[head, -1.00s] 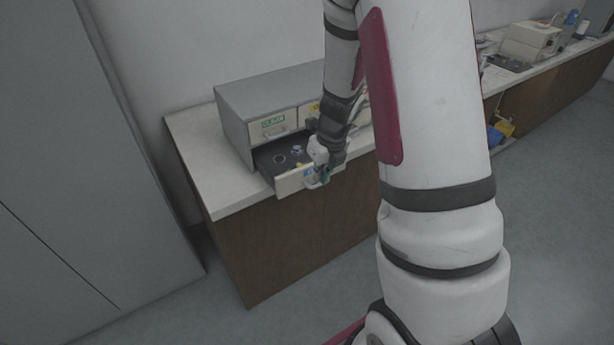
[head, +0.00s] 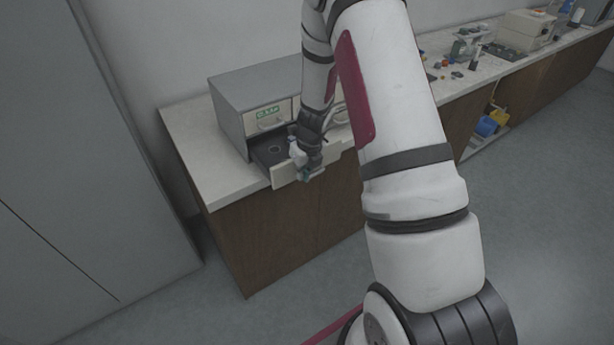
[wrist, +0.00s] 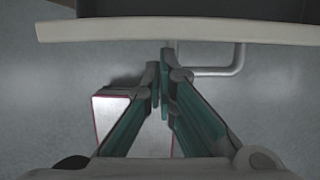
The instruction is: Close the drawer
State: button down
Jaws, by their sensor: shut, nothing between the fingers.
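The grey drawer cabinet (head: 231,120) stands on the white counter against the wall. Its lower drawer (head: 283,177) is pulled out, with a dark interior that holds a ring-shaped mark or item. My gripper (head: 308,176) is at the drawer's front, with its fingers together and nothing between them. In the wrist view, the drawer front's pale edge (wrist: 110,30) runs across the top and its bar handle (wrist: 238,62) shows right of the fingertips. My gripper (wrist: 160,80) is shut in front of that edge, left of the handle's outer bend; contact cannot be told.
A closed upper drawer with a green label (head: 267,112) is above the open one. The counter (head: 185,135) has bare room left of the cabinet. Small items and a boxy device (head: 528,28) lie farther right. A grey locker (head: 70,170) stands at left.

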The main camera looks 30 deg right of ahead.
dwell(0.3)
jog(key=b, duration=0.8)
send_over(280, 159)
jog(key=s, duration=0.2)
jog(key=shift+w+a+f, duration=0.1)
jog(key=shift+a+f, duration=0.05)
jog(key=shift+w, duration=0.35)
jog(key=shift+r, duration=0.2)
jog(key=shift+s, duration=0.15)
